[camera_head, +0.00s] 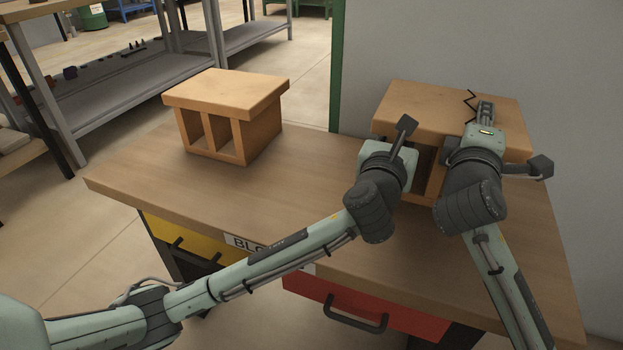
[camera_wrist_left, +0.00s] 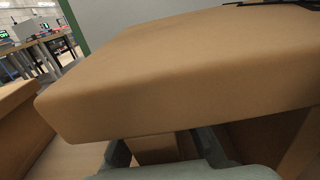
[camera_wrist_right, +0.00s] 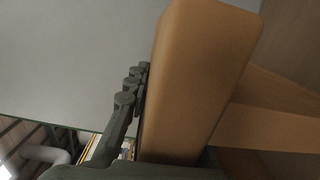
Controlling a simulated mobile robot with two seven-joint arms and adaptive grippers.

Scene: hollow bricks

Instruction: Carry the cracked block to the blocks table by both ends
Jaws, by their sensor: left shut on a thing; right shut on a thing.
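The cracked block (camera_head: 425,105) is an orange-tan hollow block with a dark zigzag crack on its top, at the back right of the blocks table (camera_head: 310,215). It looks level; my arms partly hide its base, so I cannot tell whether it touches the tabletop. My left gripper (camera_head: 412,165) is shut on the block's near left part, under the top slab; its fingers also show in the left wrist view (camera_wrist_left: 165,152). My right gripper (camera_head: 486,118) is shut on the top slab's near edge, right of the crack, with one finger on top.
A second hollow block (camera_head: 225,95) stands on the table's left part, clear of my arms. A wall (camera_head: 560,70) and green post (camera_head: 337,60) are close behind. The table has yellow and red (camera_head: 370,310) drawers. Grey shelving (camera_head: 130,85) stands at the back left.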

